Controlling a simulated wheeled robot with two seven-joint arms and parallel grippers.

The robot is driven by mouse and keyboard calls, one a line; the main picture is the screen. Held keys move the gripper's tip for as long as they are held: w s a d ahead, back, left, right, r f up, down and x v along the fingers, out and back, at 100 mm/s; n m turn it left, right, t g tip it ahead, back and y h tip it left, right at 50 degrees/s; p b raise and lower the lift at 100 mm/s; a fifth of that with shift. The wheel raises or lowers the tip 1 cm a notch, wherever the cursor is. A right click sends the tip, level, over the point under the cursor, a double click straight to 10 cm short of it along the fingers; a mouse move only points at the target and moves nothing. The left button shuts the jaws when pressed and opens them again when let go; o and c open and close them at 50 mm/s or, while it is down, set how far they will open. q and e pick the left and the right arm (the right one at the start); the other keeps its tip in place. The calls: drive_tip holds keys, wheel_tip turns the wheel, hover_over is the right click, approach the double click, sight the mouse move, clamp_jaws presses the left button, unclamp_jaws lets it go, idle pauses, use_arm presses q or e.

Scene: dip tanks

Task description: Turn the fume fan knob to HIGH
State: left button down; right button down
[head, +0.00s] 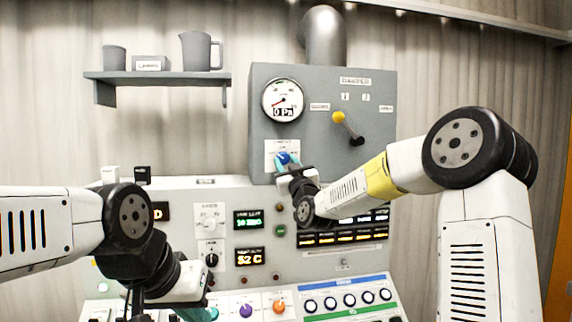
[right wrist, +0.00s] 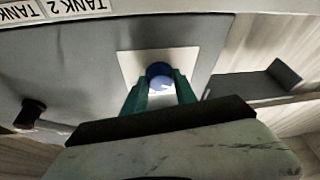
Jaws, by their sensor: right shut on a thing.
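The blue fume fan knob (head: 283,157) sits on a white label plate (head: 271,150) low on the grey box on the wall. My right gripper (head: 288,163) is at the knob with its teal fingers on both sides of it. The right wrist view shows the blue knob (right wrist: 159,71) between the fingertips of my right gripper (right wrist: 160,80), shut on it. The knob's position marks are too small or hidden to read. My left gripper (head: 205,314) is low at the left, over the console, partly cut off, and its jaw opening is unclear.
A round gauge (head: 283,100) reading 0 Pa is above the knob. A yellow-tipped damper lever (head: 347,127) is to its right. The console below carries displays, purple (head: 246,310) and orange (head: 279,306) knobs and several buttons. A shelf (head: 160,76) with a jug is at the upper left.

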drive_tip(key=m+h, duration=0.1)
drive_tip(key=m, duration=0.1)
drive_tip(key=m+h, duration=0.1)
drive_tip(key=m, duration=0.2)
drive_tip(key=m+h, duration=0.2)
drive_tip(key=m, duration=0.1)
drive_tip(key=shift+a+t, duration=0.35)
drive_tip(key=shift+t, duration=0.05)
drive_tip(key=m+h, duration=0.1)
drive_tip(key=m, duration=0.2)
drive_tip(key=m+h, duration=0.2)
drive_tip(key=m, duration=0.1)
drive_tip(key=m+h, duration=0.1)
drive_tip(key=m, duration=0.2)
drive_tip(key=shift+s+a+r+g+h, duration=0.1)
drive_tip(key=shift+a+g+h, duration=0.15)
drive_tip(key=shift+g+h, duration=0.15)
drive_tip(key=m+g+h, duration=0.1)
drive_tip(key=m, duration=0.2)
drive_tip(key=m+g+h, duration=0.1)
drive_tip(key=m, duration=0.2)
drive_tip(key=shift+a+r+m, duration=0.1)
drive_tip(key=shift+r+m, duration=0.1)
drive_tip(key=shift+m, duration=0.1)
drive_tip(key=m+g, duration=0.1)
drive_tip(key=m, duration=0.2)
drive_tip(key=m+g, duration=0.1)
drive_tip(key=m, duration=0.1)
drive_tip(key=shift+r+m+g+y, duration=0.25)
drive_tip(key=shift+m+g+y, duration=0.05)
